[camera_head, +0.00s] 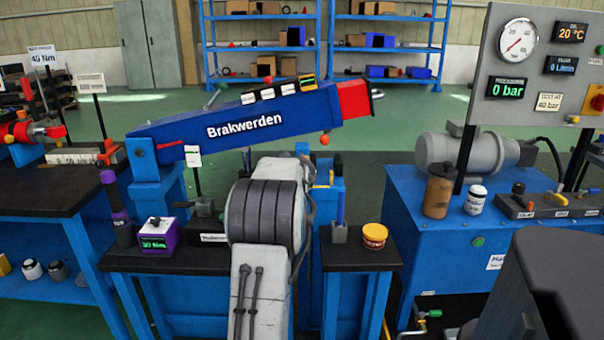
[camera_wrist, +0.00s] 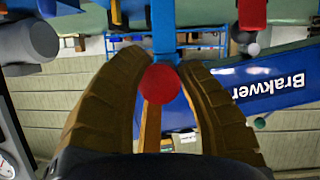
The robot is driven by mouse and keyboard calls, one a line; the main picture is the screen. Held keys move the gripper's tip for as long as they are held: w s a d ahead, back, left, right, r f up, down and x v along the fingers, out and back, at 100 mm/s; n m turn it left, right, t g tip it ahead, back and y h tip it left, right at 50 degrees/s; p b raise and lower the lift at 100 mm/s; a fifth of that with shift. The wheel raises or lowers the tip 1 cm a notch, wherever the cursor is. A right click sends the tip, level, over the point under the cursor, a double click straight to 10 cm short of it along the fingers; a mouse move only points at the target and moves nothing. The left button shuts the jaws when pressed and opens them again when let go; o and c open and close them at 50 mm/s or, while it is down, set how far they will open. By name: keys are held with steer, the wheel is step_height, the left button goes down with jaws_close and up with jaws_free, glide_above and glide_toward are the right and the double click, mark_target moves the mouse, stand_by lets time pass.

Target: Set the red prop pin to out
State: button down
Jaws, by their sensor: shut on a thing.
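The red prop pin's round red knob (camera_wrist: 160,83) shows in the wrist view, between the two brown ribbed fingers of my gripper (camera_wrist: 161,65). The fingers are closed around it from both sides. Behind the knob stands a blue post (camera_wrist: 162,30). In the head view a small orange-red ball (camera_head: 325,139) shows below the blue boom (camera_head: 165,140) marked Brakwerden; I cannot tell for sure that it is the same knob. My arm hides most of my gripper there. The pin's shaft is hidden, so how far it sits in is unclear.
The boom has a red end block (camera_head: 354,98) and passes above the black stand top (camera_head: 360,252). On that top stand a yellow tub (camera_head: 374,236) and a purple torque meter (camera_head: 155,235). A gauge panel (camera_head: 535,60) and grey motor (camera_head: 475,152) are at right.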

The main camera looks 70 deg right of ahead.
steer(key=shift+w, duration=0.15)
steer(key=c, duration=0.9)
jaws_free()
steer(key=shift+a, duration=0.1)
steer(key=shift+o, duration=0.2)
steer(key=shift+r, duration=0.1)
steer(key=v, duration=1.2)
